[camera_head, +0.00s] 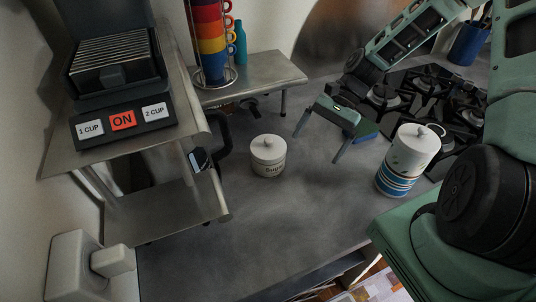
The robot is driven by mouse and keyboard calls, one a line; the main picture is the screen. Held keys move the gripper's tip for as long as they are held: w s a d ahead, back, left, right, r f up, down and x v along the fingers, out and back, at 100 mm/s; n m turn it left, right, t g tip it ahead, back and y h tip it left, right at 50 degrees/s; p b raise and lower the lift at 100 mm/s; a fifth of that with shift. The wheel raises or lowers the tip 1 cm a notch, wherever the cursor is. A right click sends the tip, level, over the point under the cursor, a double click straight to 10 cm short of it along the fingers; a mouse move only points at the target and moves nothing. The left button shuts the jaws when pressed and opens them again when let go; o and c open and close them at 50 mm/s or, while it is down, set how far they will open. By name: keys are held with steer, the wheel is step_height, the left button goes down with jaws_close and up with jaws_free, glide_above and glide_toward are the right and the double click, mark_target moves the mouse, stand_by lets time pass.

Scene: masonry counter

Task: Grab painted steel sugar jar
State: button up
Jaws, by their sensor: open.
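A small cream jar (267,160) with a knobbed lid and dark lettering on its front stands upright on the grey counter, left of my gripper. The lettering is too small to read surely, but this looks like the sugar jar. My gripper (318,149) is open and empty, its two fingers pointing down and spread apart. It is to the right of the cream jar and does not touch it. A taller white canister (398,182) with blue and striped bands and a white lid stands to the right of my gripper.
A coffee maker (119,108) stands on a metal shelf (189,154) at left. A raised metal shelf (262,80) behind holds stacked coloured cups (211,45) and a blue bottle (240,45). A gas hob (430,95) lies at back right. The counter (275,215) is clear in front of the jar.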

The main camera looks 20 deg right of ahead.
mark_target(277, 155)
steer(key=w+d+m+t+y, duration=0.1)
steer(key=m, duration=0.1)
steer(key=w+d+m+t+y, duration=0.1)
steer(key=d+m+y, duration=0.1)
steer(key=w+d+r+m+t+y, duration=0.1)
steer(key=w+d+y, duration=0.1)
steer(key=shift+m+p, duration=0.4)
steer(key=p+x, duration=0.4)
steer(key=x, duration=0.7)
steer(key=shift+w+a+f, duration=0.1)
steer(key=shift+a+f, duration=0.05)
steer(key=shift+a, duration=0.25)
steer(key=p+x, duration=0.3)
steer(key=x, duration=0.1)
steer(key=shift+a, duration=0.15)
steer(key=shift+a+f, duration=0.3)
steer(key=shift+a, duration=0.2)
steer(key=c, duration=1.1)
